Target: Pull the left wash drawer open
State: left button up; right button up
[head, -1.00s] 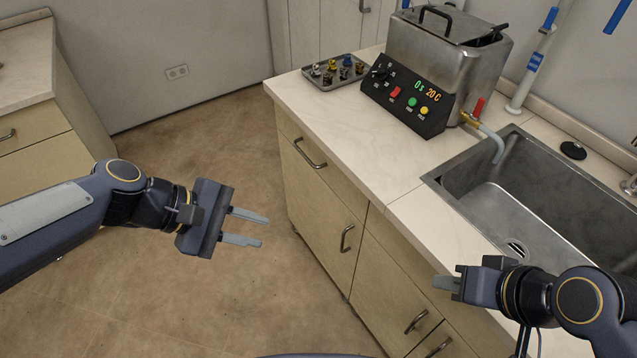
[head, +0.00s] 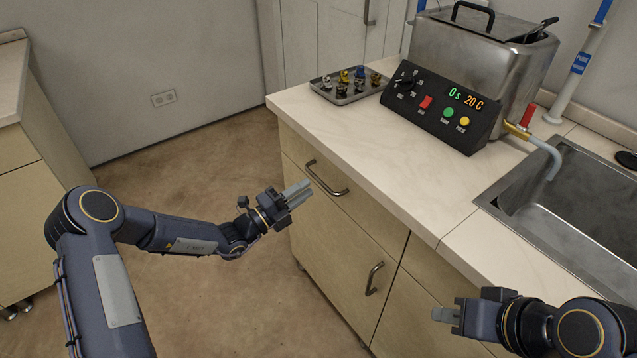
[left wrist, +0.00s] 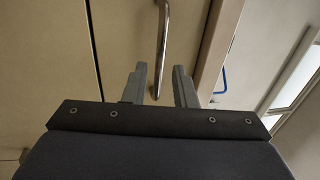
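The left wash drawer (head: 302,150) is the top left front of the wooden counter unit and looks shut. Its curved metal handle (head: 323,180) also shows in the left wrist view (left wrist: 163,35). My left gripper (head: 302,187) is just in front of the drawer, close to the handle's left end. In the left wrist view my left gripper (left wrist: 159,75) is open, with the handle lined up between its two fingers; contact cannot be made out. My right gripper (head: 440,314) is by the counter front at the lower right, and its finger gap is not clear.
A cupboard door with a handle (head: 374,278) is below the drawer. On the counter (head: 400,165) are a tray of small parts (head: 340,98), a metal bath with a control panel (head: 440,112), and a sink (head: 560,215). Floor to the left is free.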

aim_at(319, 179)
pick_arm(q)
jog(key=x, duration=0.5)
jog(key=shift+d, duration=0.2)
grip_shut()
